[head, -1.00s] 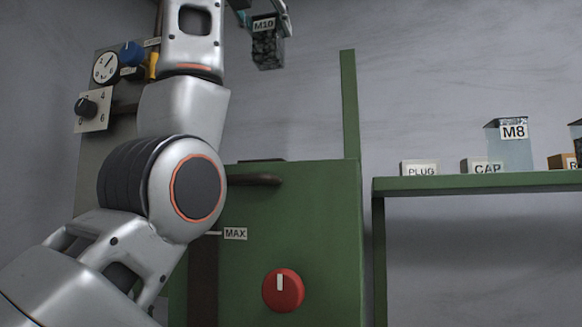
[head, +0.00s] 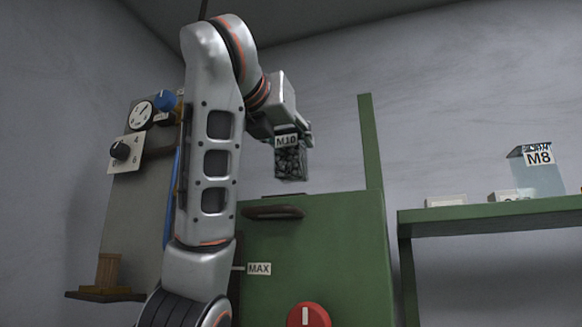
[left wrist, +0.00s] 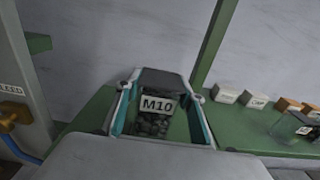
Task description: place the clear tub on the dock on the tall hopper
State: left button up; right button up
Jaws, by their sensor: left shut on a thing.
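My left gripper (head: 284,133) is shut on a clear tub (head: 291,163) labelled M10, which holds dark pieces. In the head view the tub hangs nearly upright just above the top of the tall green machine (head: 325,245). A thin dark edge (head: 283,194) shows on that top, seen almost side-on, so I cannot tell whether it is the dock or whether the tub is over it. In the left wrist view the tub (left wrist: 155,118) sits between the two teal fingers. My right gripper is not in view.
A green post (head: 371,140) rises at the machine's right edge, right of the tub. A green shelf (head: 490,215) further right bears another clear tub (head: 540,174) labelled M8 and small blocks. A grey panel (head: 130,215) with dials stands on the left.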

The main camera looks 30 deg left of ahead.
aim_at(286, 155)
pick_arm(q)
jog(key=shift+f, duration=0.6)
jog(key=shift+f+b, duration=0.35)
jog(key=shift+f, duration=1.2)
jog(key=shift+s+r, duration=0.1)
jog(key=o, duration=1)
jog(key=shift+f, duration=0.2)
jog(key=o, duration=0.4)
jog(key=shift+o, duration=0.2)
jog(key=shift+r, duration=0.1)
